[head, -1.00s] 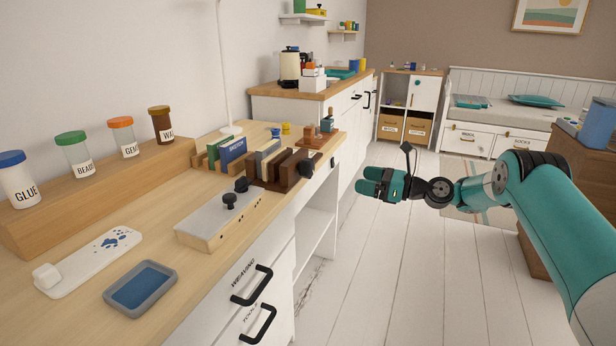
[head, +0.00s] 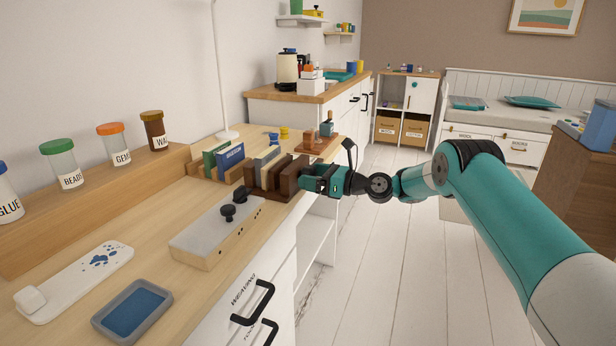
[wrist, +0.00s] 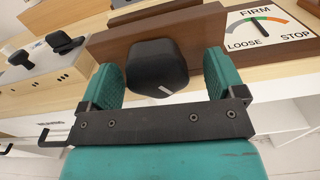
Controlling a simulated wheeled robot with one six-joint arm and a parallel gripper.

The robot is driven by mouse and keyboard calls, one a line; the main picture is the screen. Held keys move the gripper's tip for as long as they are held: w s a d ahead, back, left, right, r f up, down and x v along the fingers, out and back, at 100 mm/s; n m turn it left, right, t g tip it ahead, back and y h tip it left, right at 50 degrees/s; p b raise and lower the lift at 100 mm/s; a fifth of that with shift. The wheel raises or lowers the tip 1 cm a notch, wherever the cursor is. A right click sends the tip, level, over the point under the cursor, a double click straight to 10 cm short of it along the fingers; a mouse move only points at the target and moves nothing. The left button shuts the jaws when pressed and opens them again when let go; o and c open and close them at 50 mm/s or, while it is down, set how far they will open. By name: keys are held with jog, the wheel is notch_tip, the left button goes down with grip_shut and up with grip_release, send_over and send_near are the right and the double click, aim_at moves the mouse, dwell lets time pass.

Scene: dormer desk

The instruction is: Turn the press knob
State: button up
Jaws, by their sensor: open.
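The press is a row of dark brown wooden boards (head: 292,173) near the desk's right edge. Its black knob (wrist: 157,68) sticks out from the brown end board (wrist: 200,32) and has a short white mark on its lower face. My gripper (wrist: 161,80) is open, with one teal finger on each side of the knob; I cannot tell whether either finger touches it. In the head view my gripper (head: 309,180) is at the press's right end and hides the knob. A dial (wrist: 262,30) marked LOOSE, FIRM and STOP stands beside the knob; its dark needle points roughly up.
A grey-topped wooden box with black knobs (head: 217,232) sits nearer on the desk. Drawer handles (head: 253,302) stick out below the desk edge. The floor (head: 385,270) to the right is clear.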

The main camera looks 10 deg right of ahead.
jog(key=shift+a, duration=0.3)
jog(key=shift+c, duration=0.4)
jog(key=c, duration=0.8)
jog(key=shift+c, duration=0.2)
jog(key=shift+n, duration=0.3)
